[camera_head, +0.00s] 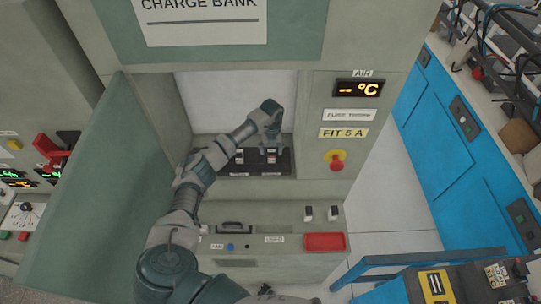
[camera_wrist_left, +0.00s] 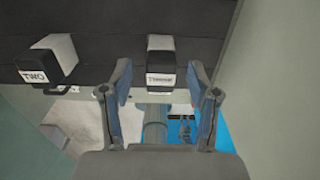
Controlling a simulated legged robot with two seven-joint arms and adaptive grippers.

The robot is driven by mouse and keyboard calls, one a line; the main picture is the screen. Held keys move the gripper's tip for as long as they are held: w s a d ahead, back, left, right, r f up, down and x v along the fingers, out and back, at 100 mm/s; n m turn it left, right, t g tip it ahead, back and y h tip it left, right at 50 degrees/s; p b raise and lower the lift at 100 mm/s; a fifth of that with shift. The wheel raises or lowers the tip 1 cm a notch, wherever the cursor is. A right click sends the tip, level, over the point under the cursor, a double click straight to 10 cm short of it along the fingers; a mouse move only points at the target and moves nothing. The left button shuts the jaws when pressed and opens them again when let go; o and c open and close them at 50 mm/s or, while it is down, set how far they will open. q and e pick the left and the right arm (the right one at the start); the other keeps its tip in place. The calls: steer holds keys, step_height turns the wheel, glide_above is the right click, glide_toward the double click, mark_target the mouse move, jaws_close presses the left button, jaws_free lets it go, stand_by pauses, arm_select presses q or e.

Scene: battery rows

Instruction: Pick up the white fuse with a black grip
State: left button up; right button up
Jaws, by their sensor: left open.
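Two small white pieces with black parts, a left one (camera_head: 308,213) and a right one (camera_head: 333,212), stand on the ledge below the cabinet opening. They look like fuses. My left gripper (camera_head: 271,133) is inside the opening, above a black rack (camera_head: 258,169) that holds white blocks. In the left wrist view my left gripper (camera_wrist_left: 160,105) is open and empty. A white block (camera_wrist_left: 161,60) with a small blurred label shows beyond and between its fingers, apart from them. Another white block (camera_wrist_left: 52,60), marked TWO, is at the left. My right gripper is not in view.
An open green door (camera_head: 105,190) stands left of the opening. The right panel carries a red knob (camera_head: 336,160) and a FIT 5 A label (camera_head: 344,133). A red tray (camera_head: 325,241) and a black handle (camera_head: 234,227) are on the lower ledge. Blue cabinets (camera_head: 455,150) stand at right.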

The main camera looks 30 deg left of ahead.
arm_select(q)
steer(key=shift+d+f, duration=0.3)
steer(key=shift+f, duration=0.5)
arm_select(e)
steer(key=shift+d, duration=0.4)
arm_select(q)
steer(key=shift+a+f, duration=0.15)
steer(key=shift+a, duration=0.25)
jaws_close()
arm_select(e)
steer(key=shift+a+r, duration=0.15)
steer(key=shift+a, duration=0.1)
arm_select(q)
steer(key=shift+d, duration=0.15)
steer(key=shift+r, duration=0.4)
steer(key=r, duration=0.2)
steer(key=b, duration=0.1)
steer(key=shift+s+d+r, duration=0.15)
steer(key=shift+s+r, duration=0.1)
steer(key=shift+r, duration=0.15)
steer(key=s+d+r+b, duration=0.1)
steer(key=s+d+b, duration=0.1)
steer(key=s+d, duration=0.6)
steer(key=s, duration=0.5)
steer(key=shift+r, duration=0.25)
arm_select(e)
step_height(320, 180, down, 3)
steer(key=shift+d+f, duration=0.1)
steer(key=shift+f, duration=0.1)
